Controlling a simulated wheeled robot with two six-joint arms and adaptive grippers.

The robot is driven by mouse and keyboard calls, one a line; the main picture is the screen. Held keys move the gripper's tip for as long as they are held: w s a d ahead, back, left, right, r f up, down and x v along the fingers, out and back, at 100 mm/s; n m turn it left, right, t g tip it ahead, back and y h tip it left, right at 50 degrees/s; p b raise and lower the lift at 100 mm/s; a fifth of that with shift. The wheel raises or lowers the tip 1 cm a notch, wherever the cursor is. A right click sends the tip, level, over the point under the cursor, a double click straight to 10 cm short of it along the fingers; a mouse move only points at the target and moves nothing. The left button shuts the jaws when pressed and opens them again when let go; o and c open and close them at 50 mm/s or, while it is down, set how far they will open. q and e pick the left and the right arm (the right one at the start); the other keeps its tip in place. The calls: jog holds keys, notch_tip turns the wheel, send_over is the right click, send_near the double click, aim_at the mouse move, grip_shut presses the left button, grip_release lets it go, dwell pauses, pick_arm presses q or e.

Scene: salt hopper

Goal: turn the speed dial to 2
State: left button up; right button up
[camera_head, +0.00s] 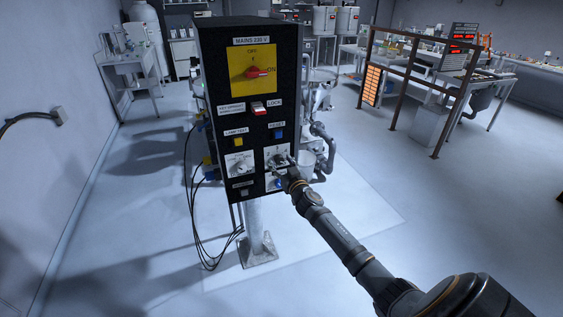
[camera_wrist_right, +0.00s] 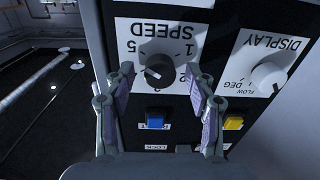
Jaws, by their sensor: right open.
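The speed dial (camera_wrist_right: 158,70) is a dark round knob on a white plate marked SPEED, upside down in the right wrist view. Its numbers, among them 5, 1 and 2, are printed around it. A short pale mark shows on the knob toward the lower left there, but I cannot tell exactly which number it meets. My right gripper (camera_wrist_right: 162,80) is open, with one finger on each side of the dial; I cannot tell whether they touch it. In the head view the right gripper (camera_head: 284,166) is at the panel's lower right and partly hides the dial. My left gripper is not in view.
The black control panel (camera_head: 220,105) stands on a post. The white display dial (camera_wrist_right: 268,78) is beside the speed dial. A blue button (camera_wrist_right: 155,122) and a yellow button (camera_wrist_right: 233,123) are close by. A red lock switch (camera_head: 258,108) and mains switch (camera_head: 257,72) are higher up.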

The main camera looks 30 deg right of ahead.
jog(key=c, duration=1.1)
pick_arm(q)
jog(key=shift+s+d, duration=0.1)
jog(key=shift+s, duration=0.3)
pick_arm(e)
grip_shut()
